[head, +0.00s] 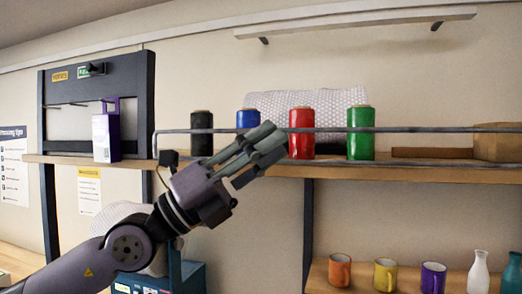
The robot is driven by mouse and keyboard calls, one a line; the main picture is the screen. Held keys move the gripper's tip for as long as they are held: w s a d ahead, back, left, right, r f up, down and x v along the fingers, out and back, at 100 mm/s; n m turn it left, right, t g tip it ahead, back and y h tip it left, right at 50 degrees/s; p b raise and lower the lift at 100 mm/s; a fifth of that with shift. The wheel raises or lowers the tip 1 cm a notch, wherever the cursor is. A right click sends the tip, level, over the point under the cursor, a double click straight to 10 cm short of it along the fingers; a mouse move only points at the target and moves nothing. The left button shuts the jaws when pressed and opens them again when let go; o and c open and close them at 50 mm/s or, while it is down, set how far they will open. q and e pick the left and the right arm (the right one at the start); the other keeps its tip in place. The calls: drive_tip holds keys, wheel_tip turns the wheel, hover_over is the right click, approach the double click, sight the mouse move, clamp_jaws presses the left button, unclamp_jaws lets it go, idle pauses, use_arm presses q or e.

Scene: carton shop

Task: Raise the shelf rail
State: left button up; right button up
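The shelf rail (400,130) is a thin grey metal bar frame running along the front edge of the long wooden shelf (400,166). Its upper bar crosses in front of the spools, and its left end bends down near the shelf edge. My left gripper (275,145) reaches up from the lower left, in front of the rail between the blue and red spools. Its fingers overlap the rail in the head view and hide part of it. I cannot tell whether they touch the rail or whether they are open. My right gripper is not in view.
Black (202,134), blue (248,119), red (302,134) and green (361,134) spools stand behind the rail. Bubble wrap (305,102) lies behind them. A purple carton (106,137) stands left. Mugs (385,274) and bottles stand on a lower shelf at right.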

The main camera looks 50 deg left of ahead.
use_arm(q)
drive_tip(key=shift+s+a, duration=0.15)
drive_tip(key=shift+s, duration=0.15)
idle(0.5)
